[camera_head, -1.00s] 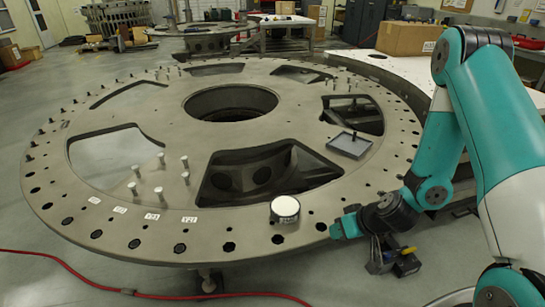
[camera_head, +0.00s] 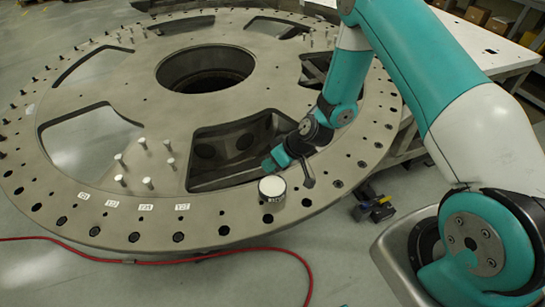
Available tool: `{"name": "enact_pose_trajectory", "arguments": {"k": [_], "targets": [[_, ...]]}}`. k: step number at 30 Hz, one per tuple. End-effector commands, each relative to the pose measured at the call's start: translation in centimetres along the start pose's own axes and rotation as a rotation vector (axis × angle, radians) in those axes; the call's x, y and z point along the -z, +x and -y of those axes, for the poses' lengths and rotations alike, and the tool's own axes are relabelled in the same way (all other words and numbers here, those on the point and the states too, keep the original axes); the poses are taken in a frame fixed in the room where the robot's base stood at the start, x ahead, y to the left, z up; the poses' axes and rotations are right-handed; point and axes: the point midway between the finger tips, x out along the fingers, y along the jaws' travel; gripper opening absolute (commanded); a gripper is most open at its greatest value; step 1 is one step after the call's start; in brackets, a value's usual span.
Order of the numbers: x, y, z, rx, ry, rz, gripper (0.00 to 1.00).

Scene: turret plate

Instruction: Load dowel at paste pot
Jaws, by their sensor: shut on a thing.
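The paste pot (camera_head: 272,188), a short round pot with a whitish top, stands on the front rim of the large grey turret plate (camera_head: 215,130). My gripper (camera_head: 309,183) points down beside the pot, on its right and apart from it in the picture. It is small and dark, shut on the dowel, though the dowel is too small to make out. Several pale upright pegs (camera_head: 142,143) stand on the plate left of the pot.
A large round hole (camera_head: 205,70) and wide cut-outs open through the plate, one just behind the pot. Small holes line the rim. A red hose (camera_head: 180,258) and a black object (camera_head: 375,208) lie on the floor in front.

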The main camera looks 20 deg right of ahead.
Motion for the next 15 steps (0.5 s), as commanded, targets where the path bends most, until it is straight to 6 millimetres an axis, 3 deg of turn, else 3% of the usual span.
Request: {"name": "enact_pose_trajectory", "arguments": {"k": [15], "targets": [[-2.9,4.1,-1.7,-0.002,0.004,-0.002,0.0]]}}
